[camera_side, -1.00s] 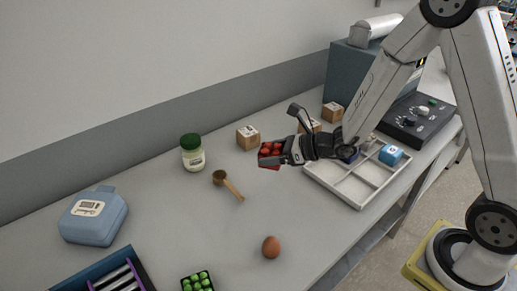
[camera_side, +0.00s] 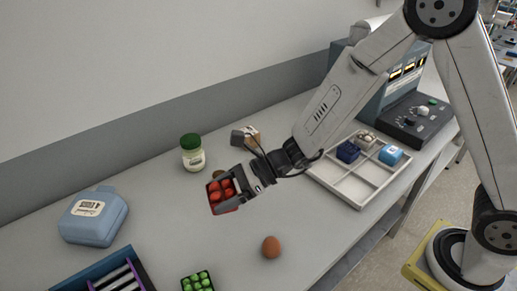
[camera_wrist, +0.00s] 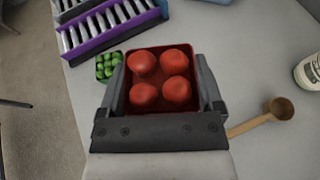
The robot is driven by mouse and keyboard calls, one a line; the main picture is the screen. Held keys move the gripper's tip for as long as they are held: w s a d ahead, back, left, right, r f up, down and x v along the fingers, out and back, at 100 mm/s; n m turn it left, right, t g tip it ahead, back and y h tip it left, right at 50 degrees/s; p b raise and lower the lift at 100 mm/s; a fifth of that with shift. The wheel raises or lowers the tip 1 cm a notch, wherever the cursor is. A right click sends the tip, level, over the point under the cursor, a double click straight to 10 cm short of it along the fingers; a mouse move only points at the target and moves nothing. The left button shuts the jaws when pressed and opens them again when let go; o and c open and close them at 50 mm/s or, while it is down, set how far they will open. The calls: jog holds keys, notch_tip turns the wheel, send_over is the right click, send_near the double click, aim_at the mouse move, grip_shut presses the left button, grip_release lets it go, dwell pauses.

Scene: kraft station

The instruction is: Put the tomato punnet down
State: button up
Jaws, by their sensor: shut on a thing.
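The tomato punnet (camera_side: 222,193) is a red square tray with red tomatoes in it. My gripper (camera_side: 240,188) is shut on it, and the punnet is held over the grey table, between the jar and the egg. In the wrist view the punnet (camera_wrist: 160,97) sits between the two fingers of my gripper (camera_wrist: 163,100), with its tomatoes facing up. The side view does not show clearly how high the punnet is above the table.
A green-lidded jar (camera_side: 192,153) and a wooden spoon (camera_wrist: 262,118) are close by. A brown egg (camera_side: 271,247), a green punnet (camera_side: 198,282), a blue case (camera_side: 93,216) and a rack (camera_side: 107,275) stand nearer the front left. A divided tray (camera_side: 358,190) is at right.

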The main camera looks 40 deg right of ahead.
jog(key=w+a+f, duration=0.4)
jog(key=w, duration=0.4)
send_over(183, 219)
jog(key=shift+s+f, duration=0.15)
jog(key=shift+f, duration=1.15)
jog(key=shift+s+f, duration=0.1)
jog(key=shift+f, duration=1.2)
jog(key=shift+w+f, duration=0.15)
jog(key=shift+f, duration=0.05)
jog(key=shift+w+a+f, duration=0.1)
jog(key=shift+f, duration=1.55)
jog(key=shift+f, duration=0.15)
jog(key=o, duration=1)
jog(key=shift+o, duration=0.2)
jog(key=shift+r, duration=0.2)
